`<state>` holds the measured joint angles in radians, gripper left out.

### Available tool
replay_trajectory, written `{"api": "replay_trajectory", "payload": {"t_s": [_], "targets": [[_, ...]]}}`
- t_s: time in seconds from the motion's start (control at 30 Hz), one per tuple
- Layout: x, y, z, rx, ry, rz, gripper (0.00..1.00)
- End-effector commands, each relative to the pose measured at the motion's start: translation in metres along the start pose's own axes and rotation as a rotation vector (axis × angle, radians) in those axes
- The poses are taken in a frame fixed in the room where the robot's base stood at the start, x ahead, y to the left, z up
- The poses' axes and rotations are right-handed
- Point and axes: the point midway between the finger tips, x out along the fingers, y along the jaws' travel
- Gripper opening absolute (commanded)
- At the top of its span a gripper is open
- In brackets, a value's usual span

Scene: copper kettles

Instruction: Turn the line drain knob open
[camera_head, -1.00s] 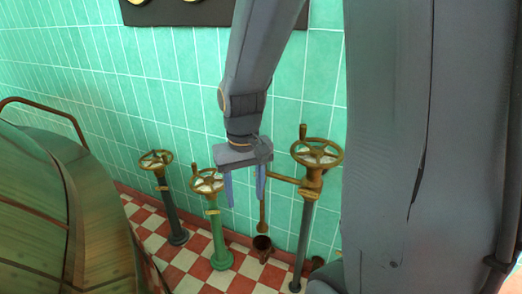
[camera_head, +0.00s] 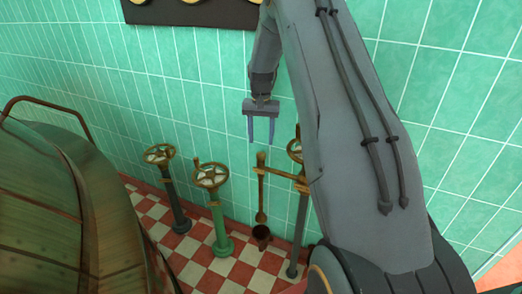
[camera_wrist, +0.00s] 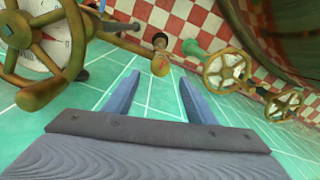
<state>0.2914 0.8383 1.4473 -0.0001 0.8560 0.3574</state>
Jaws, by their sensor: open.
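A small brass drain fitting (camera_head: 261,160), likely the line drain knob, sits at the left end of a short horizontal pipe from the right-hand valve column. A thin brass spout hangs below it over a small dark cup (camera_head: 261,233). My gripper (camera_head: 261,138) is open and empty, pointing down, and appears just above the fitting in the head view. In the wrist view the fitting's rounded brass end (camera_wrist: 160,63) shows ahead between and beyond the open fingers (camera_wrist: 158,78), apart from them. I cannot tell the knob's turn position.
The right handwheel (camera_head: 294,150) is partly hidden by my arm; it shows large at left in the wrist view (camera_wrist: 40,45). A green-column handwheel (camera_head: 210,176) and a dark-column one (camera_head: 158,154) stand left. A copper kettle (camera_head: 60,210) fills the left. Tiled wall is behind.

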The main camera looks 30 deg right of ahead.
Motion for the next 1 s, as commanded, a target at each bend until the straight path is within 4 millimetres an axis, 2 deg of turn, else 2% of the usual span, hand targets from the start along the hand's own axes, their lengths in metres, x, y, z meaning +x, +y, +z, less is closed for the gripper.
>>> {"api": "replay_trajectory", "payload": {"t_s": [0.23, 0.4, 0.53, 0.83, 1.0], "targets": [[0.038, 0.000, 0.002, -0.002, -0.004, 0.002, 0.50], [0.058, 0.000, 0.002, -0.002, -0.002, 0.001, 0.50], [0.067, 0.000, 0.001, -0.002, 0.000, 0.000, 0.50], [0.069, 0.000, 0.001, -0.002, 0.000, 0.000, 0.50], [0.069, 0.000, 0.001, -0.002, 0.000, 0.000, 0.22]]}}
